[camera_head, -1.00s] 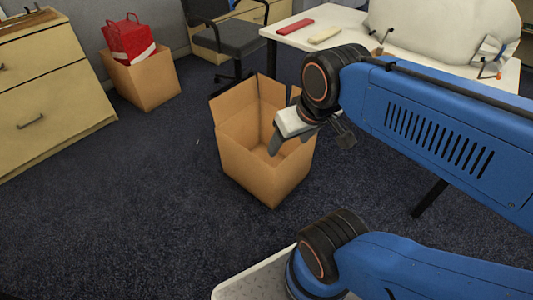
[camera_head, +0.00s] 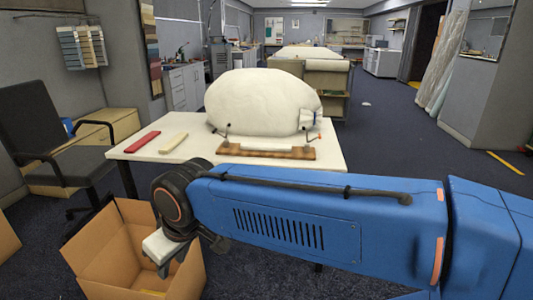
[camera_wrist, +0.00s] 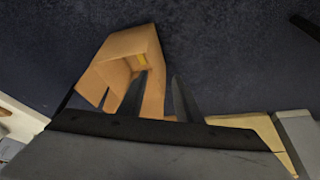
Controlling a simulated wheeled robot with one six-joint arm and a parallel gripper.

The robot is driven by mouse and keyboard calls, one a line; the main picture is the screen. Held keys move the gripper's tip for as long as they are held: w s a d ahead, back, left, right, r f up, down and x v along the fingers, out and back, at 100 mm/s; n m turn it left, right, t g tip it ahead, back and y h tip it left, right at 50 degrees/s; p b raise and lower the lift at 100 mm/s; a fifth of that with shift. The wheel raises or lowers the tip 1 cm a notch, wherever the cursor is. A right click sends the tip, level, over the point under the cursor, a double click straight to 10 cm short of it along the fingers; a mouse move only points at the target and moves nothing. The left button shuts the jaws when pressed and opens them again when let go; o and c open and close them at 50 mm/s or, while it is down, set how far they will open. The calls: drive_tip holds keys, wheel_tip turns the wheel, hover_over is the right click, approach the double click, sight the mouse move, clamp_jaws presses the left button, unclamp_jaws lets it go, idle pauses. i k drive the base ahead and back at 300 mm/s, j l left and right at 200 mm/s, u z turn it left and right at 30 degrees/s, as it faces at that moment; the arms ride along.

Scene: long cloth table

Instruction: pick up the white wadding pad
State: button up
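A large white puffy pad (camera_head: 262,103) stands on the white table in the head view, above a wooden base with clamps. A small flat cream piece (camera_head: 173,143) lies left of it on the same table; I cannot tell for certain which is the wadding pad. My gripper (camera_head: 163,262) hangs in front of the table, over the cardboard box, well below and away from both. In the wrist view my gripper (camera_wrist: 160,76) has its two dark fingers apart with nothing between them. Neither white piece is clearly seen in the wrist view.
An open cardboard box (camera_head: 95,245) stands on the floor under my gripper; something yellow (camera_wrist: 142,58) lies inside. A red flat piece (camera_head: 142,141) lies on the table (camera_head: 130,157). A dark chair (camera_head: 45,140) stands to the left. Carpet is open beyond the table on the right.

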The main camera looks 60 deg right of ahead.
sight(251, 145)
drive_tip(key=z, duration=1.65)
